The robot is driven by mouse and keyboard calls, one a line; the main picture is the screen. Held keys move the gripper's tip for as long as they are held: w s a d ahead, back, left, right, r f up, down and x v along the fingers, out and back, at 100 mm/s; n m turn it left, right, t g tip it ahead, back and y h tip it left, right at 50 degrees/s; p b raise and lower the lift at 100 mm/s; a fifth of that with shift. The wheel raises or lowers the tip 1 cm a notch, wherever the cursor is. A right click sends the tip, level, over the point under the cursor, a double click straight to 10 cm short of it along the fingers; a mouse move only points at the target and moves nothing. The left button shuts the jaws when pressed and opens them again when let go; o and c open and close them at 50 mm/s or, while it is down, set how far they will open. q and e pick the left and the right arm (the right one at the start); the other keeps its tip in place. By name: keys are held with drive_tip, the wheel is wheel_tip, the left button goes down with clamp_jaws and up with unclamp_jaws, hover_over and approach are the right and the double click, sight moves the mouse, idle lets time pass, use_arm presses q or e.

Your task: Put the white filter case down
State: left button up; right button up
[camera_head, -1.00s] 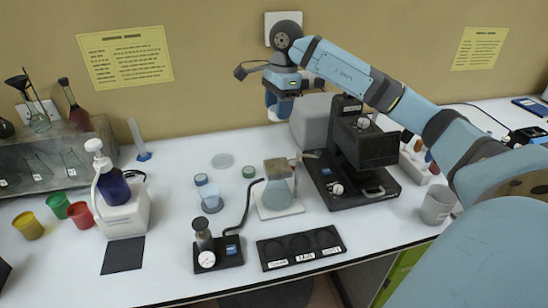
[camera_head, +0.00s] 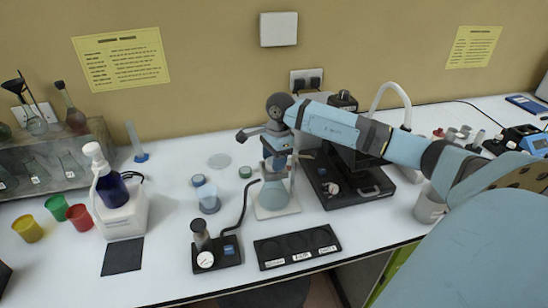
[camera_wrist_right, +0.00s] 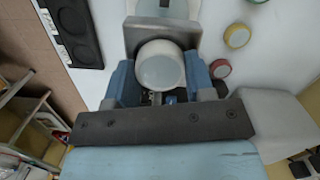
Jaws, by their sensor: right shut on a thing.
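My right gripper (camera_head: 277,158) is low over the flask stand, pointing down. In the right wrist view, its blue fingers (camera_wrist_right: 155,88) are shut on the white filter case (camera_wrist_right: 160,68), a short white cylinder with a round face. In the head view the case is mostly hidden by the gripper, and I cannot tell whether it touches anything below. A flask of pale liquid (camera_head: 273,198) stands on the white stand base (camera_head: 268,212) just below the gripper. My left gripper is not in view.
A black tray with round wells (camera_head: 297,246) lies in front, beside a small pump with a gauge (camera_head: 205,259). Stacked pale blue cups (camera_head: 208,197) and small discs (camera_head: 245,172) are left of the stand. A black instrument (camera_head: 345,185) stands close on the right.

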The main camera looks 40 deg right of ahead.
drive_tip(key=shift+f, duration=0.1)
drive_tip(key=o, duration=0.9)
wheel_tip(320, 180, up, 12)
drive_tip(key=d+b, duration=0.1)
drive_tip(key=b, duration=0.1)
drive_tip(key=shift+s+d, duration=0.2)
